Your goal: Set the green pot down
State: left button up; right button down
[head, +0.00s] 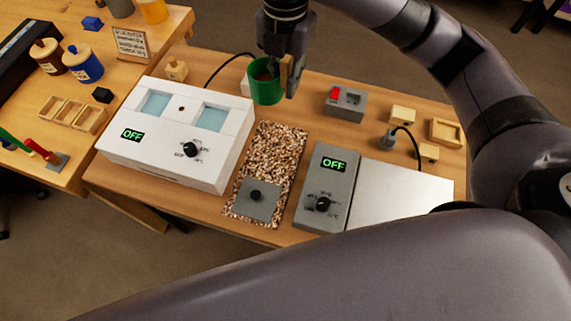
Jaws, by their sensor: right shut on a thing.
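The green pot (264,84) is a small open cup with something brown inside. It is at the back of the wooden bench (275,222), behind the speckled mat. My right gripper (287,82) comes down from the top and is shut on the pot's right side. The pot looks upright. I cannot tell whether its base touches the bench or hangs above it. My left gripper is out of view.
A white box (225,160) with two blue wells reads OFF on the left. The speckled mat (270,150) bears a grey plate (258,203) with a knob. A grey OFF unit (325,165) adjoins a metal plate (390,190). A red-switch box (345,102) stands right of the pot.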

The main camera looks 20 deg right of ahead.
jog(key=shift+s+d+f+n, duration=0.3)
jog(key=shift+d+n, duration=0.15)
jog(key=shift+n, duration=0.05)
jog(key=p, duration=0.1)
send_over(289, 151)
notch_tip(289, 151, down, 20)
jog(key=shift+w+r, duration=0.15)
jog(key=c, duration=1.5)
grip_release()
notch_tip(289, 151, up, 12)
jog(key=shift+r+b, duration=0.1)
jog(key=shift+b, duration=0.45)
